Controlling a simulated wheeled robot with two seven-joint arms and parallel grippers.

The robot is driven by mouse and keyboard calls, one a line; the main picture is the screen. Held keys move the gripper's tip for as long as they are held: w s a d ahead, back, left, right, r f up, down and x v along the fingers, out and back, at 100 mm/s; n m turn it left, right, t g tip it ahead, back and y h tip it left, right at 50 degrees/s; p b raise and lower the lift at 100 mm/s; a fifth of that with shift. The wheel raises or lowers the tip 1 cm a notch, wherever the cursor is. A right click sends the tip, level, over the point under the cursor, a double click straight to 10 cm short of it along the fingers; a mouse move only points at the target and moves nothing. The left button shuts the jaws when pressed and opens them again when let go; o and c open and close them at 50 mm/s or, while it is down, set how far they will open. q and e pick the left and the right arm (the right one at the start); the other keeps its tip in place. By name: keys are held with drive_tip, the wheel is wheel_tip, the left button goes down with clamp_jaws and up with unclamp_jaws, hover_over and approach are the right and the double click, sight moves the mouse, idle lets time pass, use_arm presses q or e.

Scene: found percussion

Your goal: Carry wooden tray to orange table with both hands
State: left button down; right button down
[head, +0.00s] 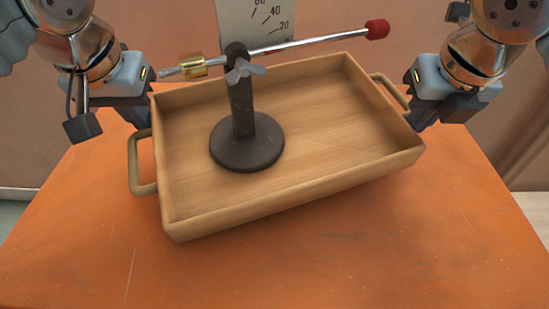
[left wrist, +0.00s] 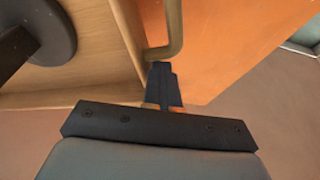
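The wooden tray (head: 330,110) is a shallow box turned at a slant over the orange table (head: 300,260); I cannot tell whether it rests fully on the top. Its left handle (head: 133,165) is bare along its length; it also shows in the left wrist view (left wrist: 176,25). My left gripper (head: 135,112) is at the tray's back left corner. Its dark fingers (left wrist: 161,75) look closed together by the handle's back end, with nothing seen between them. My right gripper (head: 422,115) is beside the right handle (head: 392,90); its fingers are mostly hidden.
A dark stand (head: 245,145) with a round base is upright in the tray's left part. It carries a metal rod with a red tip (head: 377,29) and a brass weight (head: 193,66), and a numbered scale plate (head: 262,20) is behind. The table's front is clear.

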use_arm(q)
drive_tip(key=shift+d, duration=0.35)
use_arm(e)
drive_tip(key=shift+a+f, duration=0.1)
drive_tip(key=shift+a, duration=0.2)
